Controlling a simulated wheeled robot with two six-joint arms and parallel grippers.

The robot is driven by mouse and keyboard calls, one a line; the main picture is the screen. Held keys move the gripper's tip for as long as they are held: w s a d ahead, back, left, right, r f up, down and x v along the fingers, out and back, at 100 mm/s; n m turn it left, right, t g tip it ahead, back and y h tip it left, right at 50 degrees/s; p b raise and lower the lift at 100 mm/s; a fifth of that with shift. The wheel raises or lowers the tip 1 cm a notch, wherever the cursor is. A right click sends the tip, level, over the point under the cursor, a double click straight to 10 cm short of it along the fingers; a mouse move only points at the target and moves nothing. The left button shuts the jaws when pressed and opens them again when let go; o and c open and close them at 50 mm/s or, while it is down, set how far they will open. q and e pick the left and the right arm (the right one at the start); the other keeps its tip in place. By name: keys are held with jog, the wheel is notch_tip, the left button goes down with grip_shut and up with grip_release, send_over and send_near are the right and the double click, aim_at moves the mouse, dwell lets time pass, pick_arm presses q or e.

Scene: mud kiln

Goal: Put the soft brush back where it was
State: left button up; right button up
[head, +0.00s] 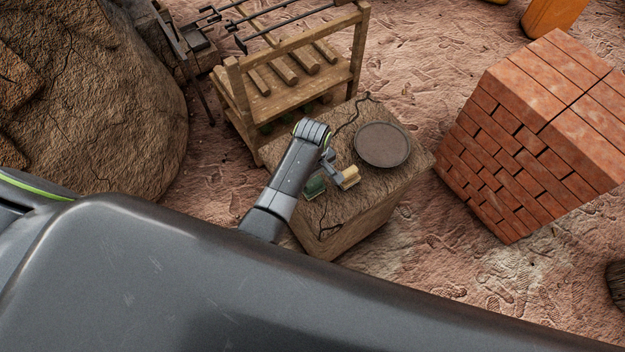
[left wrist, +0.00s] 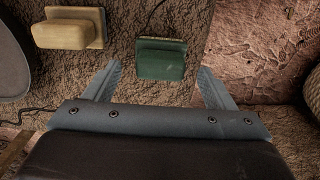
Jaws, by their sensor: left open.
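Two small block-shaped pieces, each on a wider base, rest on the rough brown block stand (head: 365,215): a pale yellow one (head: 350,175) and a dark green one (head: 315,187). I cannot tell which is the soft brush; no bristles show. In the left wrist view the yellow block (left wrist: 72,30) is at the upper left and the green block (left wrist: 161,60) is at top centre. My left gripper (head: 330,172) is open and empty over the stand, its fingers spread on either side of the green block in the wrist view (left wrist: 160,72). My right gripper is not seen.
A round dark plate (head: 382,144) lies on the stand beside the yellow block. A thin dark cord (head: 352,112) runs along the stand's top. A wooden rack (head: 290,75) stands behind, a brick stack (head: 545,125) right, a large clay mound (head: 95,90) left.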

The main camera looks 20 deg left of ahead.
aim_at(312, 180)
pick_arm(q)
notch_tip(312, 180, up, 9)
jog(key=shift+p, duration=0.45)
jog(key=s+a+r+m+t+y, duration=0.1)
jog(key=s+a+r+m+t, duration=0.3)
jog(key=s+a, duration=0.6)
jog(key=s+a+r+m+y, duration=0.1)
jog(key=s+a+m, duration=0.55)
jog(key=s, duration=0.75)
notch_tip(312, 180, down, 23)
jog(key=a+g, duration=0.2)
jog(key=s+d+f+h, duration=0.1)
jog(key=s+f, duration=1.3)
jog(key=f, duration=0.3)
jog(key=shift+s+d+n+g, duration=0.35)
jog(key=shift+g, duration=0.05)
